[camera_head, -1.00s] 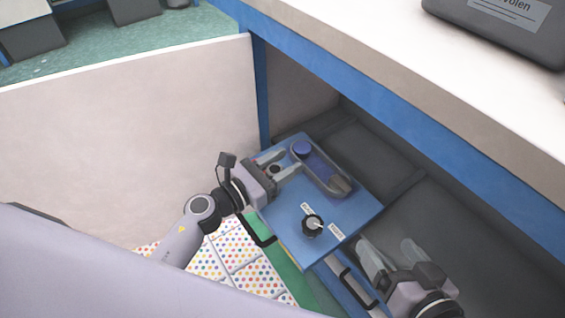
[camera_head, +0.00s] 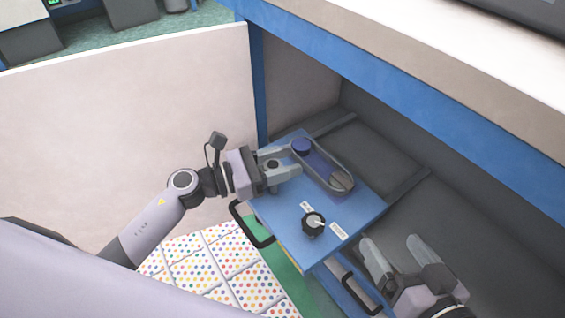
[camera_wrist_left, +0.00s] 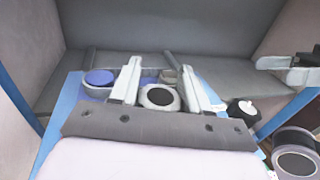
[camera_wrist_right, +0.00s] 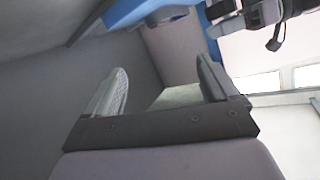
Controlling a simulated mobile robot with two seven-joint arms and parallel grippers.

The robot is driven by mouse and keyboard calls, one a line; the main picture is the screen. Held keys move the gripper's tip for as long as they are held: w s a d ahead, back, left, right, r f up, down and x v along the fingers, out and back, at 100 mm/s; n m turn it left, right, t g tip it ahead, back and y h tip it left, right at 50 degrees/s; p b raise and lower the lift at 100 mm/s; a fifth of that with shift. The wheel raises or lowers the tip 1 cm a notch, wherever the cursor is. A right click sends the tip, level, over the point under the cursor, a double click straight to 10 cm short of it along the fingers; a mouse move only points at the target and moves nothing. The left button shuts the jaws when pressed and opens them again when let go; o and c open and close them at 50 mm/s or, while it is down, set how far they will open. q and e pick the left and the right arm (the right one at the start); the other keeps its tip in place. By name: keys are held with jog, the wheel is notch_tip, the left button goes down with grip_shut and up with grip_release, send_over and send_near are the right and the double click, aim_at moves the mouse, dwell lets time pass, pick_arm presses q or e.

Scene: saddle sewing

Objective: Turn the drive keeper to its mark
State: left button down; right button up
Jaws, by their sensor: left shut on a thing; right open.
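A blue panel (camera_head: 282,221) sits under the bench. On it is a black knob (camera_head: 313,224) with a pale pointer, between two small white labels (camera_head: 338,231) too small to read. I cannot tell for certain that this knob is the drive keeper. My left gripper (camera_head: 293,164) is at the panel's far left part, shut on a round black-topped, pale-rimmed piece (camera_wrist_left: 160,97) seen between its fingers in the left wrist view. The black knob also shows there at right (camera_wrist_left: 243,110). My right gripper (camera_head: 393,247) is open and empty, right of the panel's near edge.
An oval belt loop with a blue pulley (camera_head: 302,147) and a grey-brown pulley (camera_head: 341,181) lies beside my left fingertips. Black handles (camera_head: 249,226) stand at the panel's near side. The bench top's blue edge (camera_head: 420,105) overhangs. A pale partition (camera_head: 120,140) stands at left.

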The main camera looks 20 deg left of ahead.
pick_arm(q)
jog(key=c, duration=0.6)
grip_release()
jog(key=shift+a, duration=0.1)
jog(key=v, duration=0.6)
jog(key=shift+s+a+p, duration=0.15)
jog(key=shift+s+p, duration=0.05)
jog(key=shift+p, duration=0.15)
jog(key=shift+s+a, duration=0.15)
jog(key=shift+a, duration=0.05)
pick_arm(e)
jog(key=shift+a+f, duration=0.15)
jog(key=shift+a, duration=0.05)
jog(key=shift+w, duration=0.1)
